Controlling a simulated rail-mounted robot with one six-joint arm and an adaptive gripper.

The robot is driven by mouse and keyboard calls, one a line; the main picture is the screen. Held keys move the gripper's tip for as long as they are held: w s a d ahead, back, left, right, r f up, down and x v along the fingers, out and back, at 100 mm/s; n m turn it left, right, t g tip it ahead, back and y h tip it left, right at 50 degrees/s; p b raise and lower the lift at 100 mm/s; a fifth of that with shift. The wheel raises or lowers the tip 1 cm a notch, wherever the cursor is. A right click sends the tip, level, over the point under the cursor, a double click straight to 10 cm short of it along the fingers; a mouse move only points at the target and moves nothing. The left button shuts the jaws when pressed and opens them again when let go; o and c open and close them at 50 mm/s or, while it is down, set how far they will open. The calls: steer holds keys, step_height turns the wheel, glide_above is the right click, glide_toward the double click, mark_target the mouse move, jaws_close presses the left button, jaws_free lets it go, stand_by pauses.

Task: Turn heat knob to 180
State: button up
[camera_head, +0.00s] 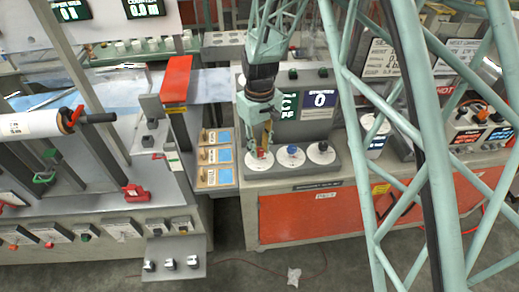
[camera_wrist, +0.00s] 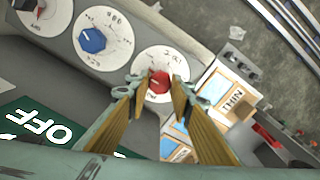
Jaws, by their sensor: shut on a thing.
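A grey panel with a row of three dials stands at the centre. The red knob (camera_wrist: 158,82) is the leftmost in the head view, on a white round dial (camera_wrist: 164,61). My gripper (camera_head: 262,150) comes down from above onto it, and its two yellowish fingers (camera_wrist: 155,88) are shut on the red knob from both sides. The blue knob (camera_head: 292,149) sits beside it, also seen in the wrist view (camera_wrist: 92,40). The black knob (camera_head: 322,147) is at the right end. The fingers partly cover the red knob's dial; I cannot read its setting.
A display reading 0 (camera_head: 319,100) stands behind the dials. Left of them is a panel of wooden switches (camera_head: 215,157) with blue labels. A red upright part (camera_head: 176,80) stands further left. My green lattice arm crosses the right of the head view.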

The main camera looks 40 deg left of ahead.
mark_target(260, 150)
steer(key=m+b, duration=0.1)
steer(key=m, duration=0.4)
steer(key=shift+m, duration=0.3)
stand_by(0.5)
steer(key=o, duration=0.9)
steer(key=shift+r, duration=0.1)
steer(key=shift+r, duration=5.95)
